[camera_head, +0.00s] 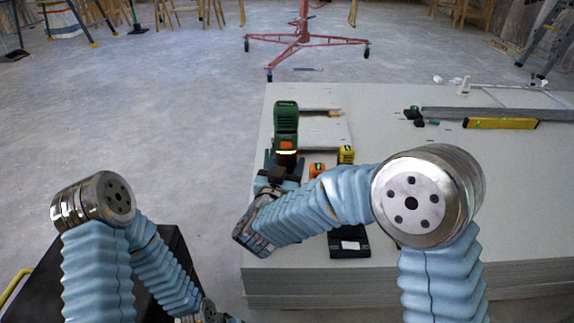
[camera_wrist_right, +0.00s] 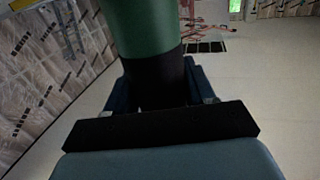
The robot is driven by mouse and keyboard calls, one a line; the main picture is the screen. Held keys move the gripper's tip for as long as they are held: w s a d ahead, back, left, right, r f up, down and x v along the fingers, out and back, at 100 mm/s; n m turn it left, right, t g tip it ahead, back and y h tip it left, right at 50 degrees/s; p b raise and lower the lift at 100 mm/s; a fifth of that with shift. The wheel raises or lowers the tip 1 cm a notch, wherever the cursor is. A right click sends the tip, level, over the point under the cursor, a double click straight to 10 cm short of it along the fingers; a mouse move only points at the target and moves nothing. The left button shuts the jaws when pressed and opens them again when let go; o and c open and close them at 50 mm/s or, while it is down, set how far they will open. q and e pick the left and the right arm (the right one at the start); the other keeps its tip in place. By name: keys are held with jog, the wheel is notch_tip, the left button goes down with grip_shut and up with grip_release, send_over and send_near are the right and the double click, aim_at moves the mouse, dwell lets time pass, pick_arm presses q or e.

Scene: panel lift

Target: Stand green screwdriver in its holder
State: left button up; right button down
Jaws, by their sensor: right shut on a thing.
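The green screwdriver (camera_head: 286,122) is upright, its green body on top and a dark lower part below an orange-yellow band. My right gripper (camera_head: 280,171) is shut on its dark lower part. In the right wrist view the screwdriver (camera_wrist_right: 147,28) rises between the dark blue fingers, its top out of frame. Its lower tip is hidden by the gripper, so I cannot tell whether it touches anything. I cannot clearly make out the holder. My left arm is folded at the lower left, and its gripper is out of frame.
A stack of pale panels (camera_head: 400,140) forms the work surface. A yellow tape measure (camera_head: 346,154), an orange item (camera_head: 317,170) and a black item with a white label (camera_head: 349,243) lie nearby. A yellow level (camera_head: 500,123) lies right. A red stand (camera_head: 303,38) is on the floor behind.

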jog(key=shift+f+b, duration=0.9)
jog(key=shift+f, duration=0.2)
dwell(0.6)
jog(key=shift+c, duration=1.9)
grip_release()
jog(key=shift+f, duration=0.1)
jog(key=o, duration=0.4)
jog(key=shift+f, duration=0.1)
jog(key=shift+s, duration=0.2)
jog(key=shift+s+a, duration=0.15)
jog(key=shift+s, duration=0.15)
jog(key=shift+v, duration=1.05)
